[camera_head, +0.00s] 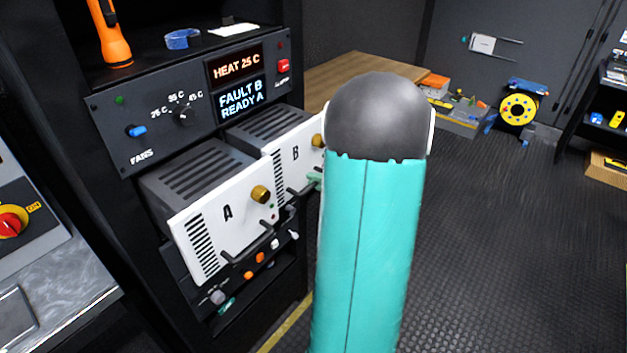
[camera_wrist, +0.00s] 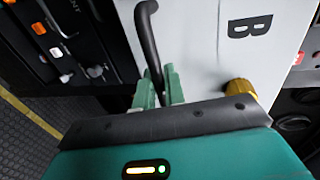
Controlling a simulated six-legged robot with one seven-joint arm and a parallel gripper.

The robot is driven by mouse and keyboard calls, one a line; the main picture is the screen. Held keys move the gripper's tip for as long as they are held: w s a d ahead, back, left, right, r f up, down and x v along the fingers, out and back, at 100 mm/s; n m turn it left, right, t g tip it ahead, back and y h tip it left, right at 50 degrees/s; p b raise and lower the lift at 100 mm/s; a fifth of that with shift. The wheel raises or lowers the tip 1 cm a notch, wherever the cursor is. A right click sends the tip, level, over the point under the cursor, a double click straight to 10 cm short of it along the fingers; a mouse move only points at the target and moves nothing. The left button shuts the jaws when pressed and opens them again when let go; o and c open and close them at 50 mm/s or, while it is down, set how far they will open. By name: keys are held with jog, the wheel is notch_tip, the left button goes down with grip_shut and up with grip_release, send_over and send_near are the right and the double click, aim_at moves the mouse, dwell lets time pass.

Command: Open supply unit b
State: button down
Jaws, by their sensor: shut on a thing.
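Supply unit B (camera_head: 292,158) has a white front panel marked B and a dark vented top. It stands out from the rack, beside supply unit A (camera_head: 205,222), which also stands out. In the wrist view, unit B's panel (camera_wrist: 205,45) shows a brass knob (camera_wrist: 240,90) and a black bar handle (camera_wrist: 148,38). My gripper (camera_wrist: 158,88) has its green fingers shut on that handle. In the head view my gripper (camera_head: 315,179) is small at unit B's handle, and my arm hides the panel's right part.
A control panel (camera_head: 150,118) above the units has a display (camera_head: 241,97) reading "FAULT B, READY A". A row of knobs and switches (camera_head: 260,257) lies below. An orange flashlight (camera_head: 109,35) stands on the shelf. Open floor (camera_head: 490,240) lies to the right.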

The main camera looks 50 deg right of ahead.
jog(key=c, duration=1.6)
grip_release()
jog(key=shift+s, duration=0.1)
jog(key=v, duration=1.3)
jog(key=shift+s+a+r, duration=0.1)
jog(key=shift+s, duration=0.3)
